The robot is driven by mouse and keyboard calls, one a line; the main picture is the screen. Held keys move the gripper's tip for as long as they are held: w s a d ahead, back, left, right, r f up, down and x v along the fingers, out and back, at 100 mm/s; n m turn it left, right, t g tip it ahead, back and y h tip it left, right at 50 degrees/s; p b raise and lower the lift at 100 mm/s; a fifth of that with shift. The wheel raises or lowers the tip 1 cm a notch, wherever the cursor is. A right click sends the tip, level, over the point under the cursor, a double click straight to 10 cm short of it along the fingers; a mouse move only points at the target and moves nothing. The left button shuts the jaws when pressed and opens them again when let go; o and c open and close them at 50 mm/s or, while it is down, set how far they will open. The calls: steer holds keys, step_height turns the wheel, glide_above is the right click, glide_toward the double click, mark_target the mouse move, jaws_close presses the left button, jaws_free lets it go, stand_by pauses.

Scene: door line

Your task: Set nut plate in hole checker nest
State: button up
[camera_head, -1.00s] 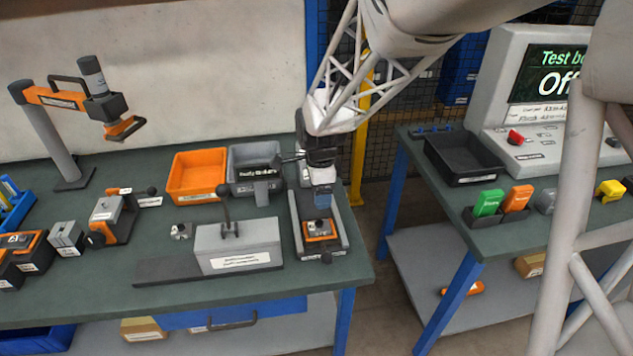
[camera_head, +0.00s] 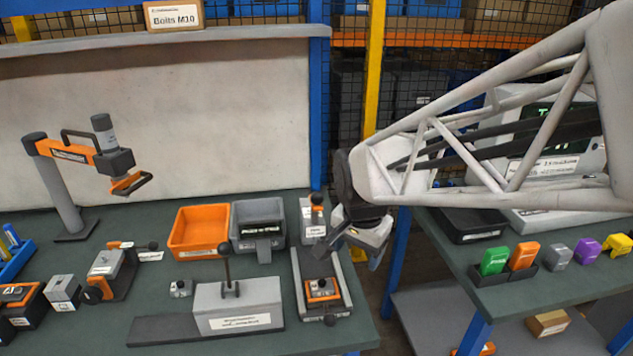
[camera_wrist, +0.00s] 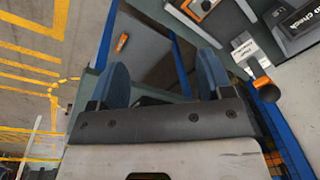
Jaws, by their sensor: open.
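The checker fixture (camera_head: 338,312) stands at the right end of the left bench, with an orange-edged nest block on its grey base. A small dark grey plate-like piece (camera_head: 320,287) shows on top of that block; it looks like the nut plate in the nest, but how flat it sits is too small to tell. My gripper (camera_head: 372,258) is apart from it, above and to the right, past the bench's right edge. In the wrist view my gripper (camera_wrist: 162,78) has its two blue fingers wide apart with nothing between them. Part of the fixture may show at the upper right there.
A lever block (camera_head: 238,305) stands left of the fixture. An orange bin (camera_head: 200,230) and a grey bin (camera_head: 258,226) are behind it. A small grey piece (camera_head: 181,289) lies beside the lever block. A gap separates the benches; green and orange blocks (camera_head: 495,261) stand on the right one.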

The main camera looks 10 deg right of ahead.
steer(key=s+d+r+n+t, duration=0.1)
steer(key=s+r+n, duration=0.3)
steer(key=s+n, duration=0.4)
steer(key=shift+s+d, duration=0.65)
steer(key=shift+s, duration=2.05)
